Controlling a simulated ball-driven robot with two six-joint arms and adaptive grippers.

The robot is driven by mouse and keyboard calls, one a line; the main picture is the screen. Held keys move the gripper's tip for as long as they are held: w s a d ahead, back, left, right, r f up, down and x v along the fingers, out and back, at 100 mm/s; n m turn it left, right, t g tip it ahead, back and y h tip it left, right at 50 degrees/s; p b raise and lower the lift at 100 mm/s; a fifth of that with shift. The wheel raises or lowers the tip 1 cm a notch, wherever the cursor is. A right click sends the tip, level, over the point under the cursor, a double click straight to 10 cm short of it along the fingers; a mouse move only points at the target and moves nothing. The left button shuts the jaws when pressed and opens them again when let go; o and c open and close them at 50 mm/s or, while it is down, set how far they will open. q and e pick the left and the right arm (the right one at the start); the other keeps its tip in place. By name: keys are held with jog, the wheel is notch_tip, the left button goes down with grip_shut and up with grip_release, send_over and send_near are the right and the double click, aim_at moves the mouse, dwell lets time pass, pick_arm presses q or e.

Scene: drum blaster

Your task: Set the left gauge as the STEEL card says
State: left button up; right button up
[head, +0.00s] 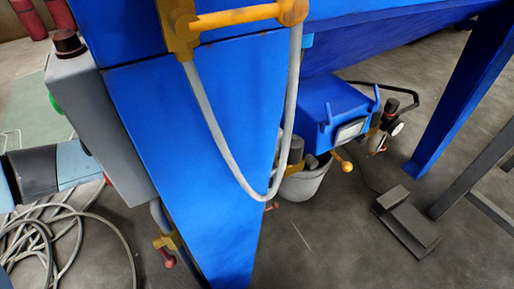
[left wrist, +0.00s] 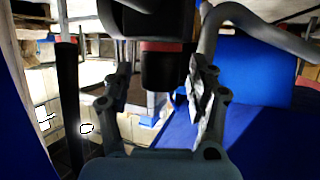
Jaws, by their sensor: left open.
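In the left wrist view my left gripper (left wrist: 160,82) is open, with one finger on each side. A dark cylinder with a red band (left wrist: 168,64) shows between the fingers; I cannot tell whether it is within their reach or behind them. In the head view a small round white gauge (head: 397,129) sits by a black knob (head: 391,105) under the blue machine; I cannot read its dial or tell whether it is the left one. No card reading STEEL can be made out. In the head view my left gripper is hidden, and my right gripper is out of view.
The blue cabinet (head: 190,120) fills the middle, with a grey box (head: 95,125) on its left side. A grey hose (head: 222,145) loops down its front. A grey bucket (head: 304,183) and a foot pedal (head: 407,220) stand on the floor. Coiled hoses (head: 40,235) lie lower left.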

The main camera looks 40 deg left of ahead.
pick_arm(q)
grip_shut()
dwell(0.4)
